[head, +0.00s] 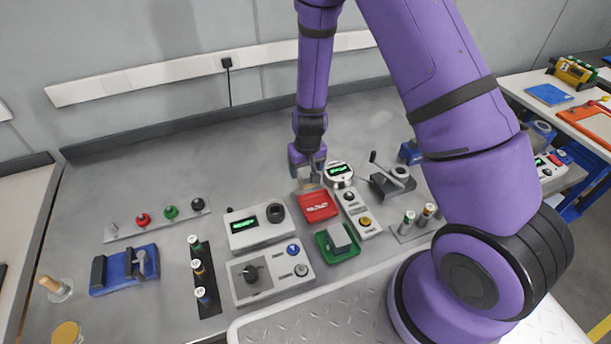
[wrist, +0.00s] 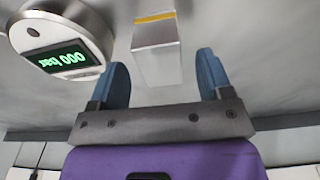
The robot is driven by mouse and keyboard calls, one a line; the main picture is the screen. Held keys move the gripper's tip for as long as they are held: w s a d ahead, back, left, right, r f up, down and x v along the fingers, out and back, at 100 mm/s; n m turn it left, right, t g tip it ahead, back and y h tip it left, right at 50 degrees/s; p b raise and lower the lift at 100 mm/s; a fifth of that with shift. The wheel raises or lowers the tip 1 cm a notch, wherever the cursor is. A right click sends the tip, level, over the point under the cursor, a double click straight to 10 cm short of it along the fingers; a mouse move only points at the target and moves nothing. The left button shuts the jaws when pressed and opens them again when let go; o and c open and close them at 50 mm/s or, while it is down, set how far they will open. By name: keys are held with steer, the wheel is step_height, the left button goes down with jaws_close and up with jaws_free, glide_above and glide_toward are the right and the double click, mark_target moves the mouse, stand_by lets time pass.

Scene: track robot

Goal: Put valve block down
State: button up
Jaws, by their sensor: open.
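A silver-grey block with a yellow band, apparently the valve block (wrist: 156,55), stands between the spread fingertips in the wrist view. My gripper (wrist: 160,80) is open, with gaps showing between the block and both blue fingers. In the head view my gripper (head: 307,170) points down at the bench, just behind a red tray (head: 318,208). The block is small and partly hidden by the fingers there. I cannot tell its exact contact with the bench.
A round gauge (head: 339,172) is close beside my gripper and also shows in the wrist view (wrist: 62,38). A green tray (head: 325,249) holding a grey block, a button box (head: 358,212) and a crank device (head: 392,180) are nearby. The bench behind is clear.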

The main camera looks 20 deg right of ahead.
steer(key=shift+w+f, duration=0.1)
steer(key=shift+f, duration=0.7)
steer(key=c, duration=1.3)
steer(key=shift+r, duration=0.15)
